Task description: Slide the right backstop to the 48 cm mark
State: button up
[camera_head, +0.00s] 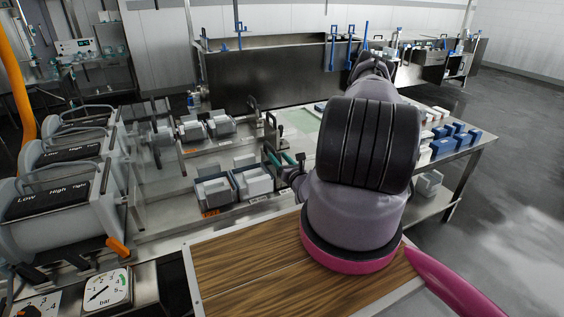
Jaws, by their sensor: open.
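My gripper (283,158) shows small, just left of my large arm link, which hides part of the wrist. Its fingers are apart, beside a dark upright part with green on it at the right end of the nearer row of moulds; I cannot tell if they touch it. This part may be the right backstop, mostly covered by the gripper. Another dark upright backstop (271,131) stands behind it, at the right end of the farther row. No scale or 48 cm mark is readable.
Grey moulds (254,181) sit on the steel press table, right of large press cylinders (56,201). A pressure gauge (105,290) is at the lower left. Blue and white blocks (444,146) lie on the table at right. A wooden board (260,265) is in front. Open floor lies right.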

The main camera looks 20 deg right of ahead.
jog(key=s, duration=0.2)
jog(key=shift+s, duration=0.35)
jog(key=shift+r, duration=0.1)
jog(key=w+a+r+n+y, duration=0.2)
jog(key=r+n+y, duration=0.1)
jog(key=r+y, duration=0.15)
jog(key=w+a+r+n+y, duration=0.1)
jog(key=a+r+n+y, duration=0.25)
jog(key=r, duration=0.25)
jog(key=s+a+r+n+g+y, duration=0.5)
jog(key=a+r+n+g, duration=0.2)
jog(key=r+n+g, duration=0.15)
jog(key=s+a+r+n+g+y, duration=0.4)
jog(key=s+a+r+n+g, duration=0.15)
jog(key=r+n+g, duration=0.35)
jog(key=s+r+n+g+h, duration=0.1)
jog(key=s+r+n+h, duration=0.5)
jog(key=s+n+h, duration=0.25)
jog(key=s+d+r+t+h, duration=0.1)
jog(key=d+r+t+h, duration=0.2)
jog(key=r+t, duration=0.1)
jog(key=s+d+r+n+t+h, duration=0.1)
jog(key=d+r+t+h, duration=0.2)
jog(key=r, duration=0.3)
jog(key=shift+s+d+r+t, duration=0.3)
jog(key=shift+d+r+t, duration=0.05)
jog(key=shift+d+r, duration=0.05)
